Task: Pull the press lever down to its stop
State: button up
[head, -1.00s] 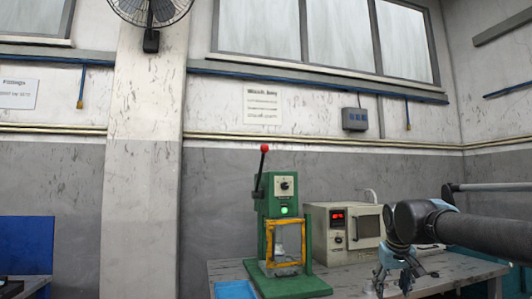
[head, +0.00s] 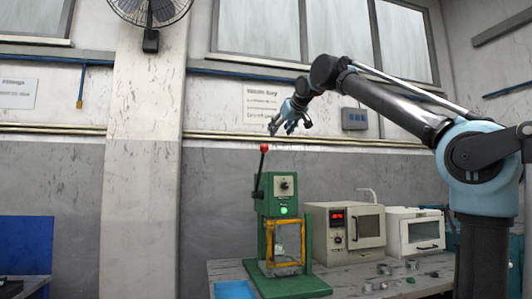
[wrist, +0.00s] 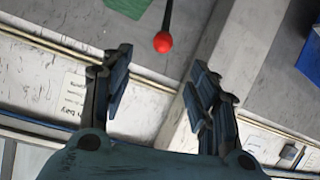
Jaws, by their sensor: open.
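The green press (head: 283,235) stands on the bench with a lit green light and a yellow-framed guard. Its lever (head: 259,178) points up on the press's left side and ends in a red knob (head: 264,148). In the wrist view the red knob (wrist: 163,42) shows beyond and between the fingertips, with the dark rod above it. My gripper (head: 273,126) is above the knob in the head view, apart from it. In the wrist view my gripper (wrist: 158,62) has its two fingers spread, with nothing between them.
A beige oven (head: 346,233) with a red display stands right of the press, and a white box-shaped unit (head: 415,233) stands beyond it. Several small metal parts (head: 385,270) lie on the bench (head: 350,276). A blue sheet (head: 234,290) lies at the bench's left. The wall is behind.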

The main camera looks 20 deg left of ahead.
aim_at(267, 146)
jog(key=x, duration=1.7)
jog(key=shift+a+r, duration=0.3)
jog(key=shift+a, duration=0.15)
jog(key=shift+w, duration=0.1)
grip_shut()
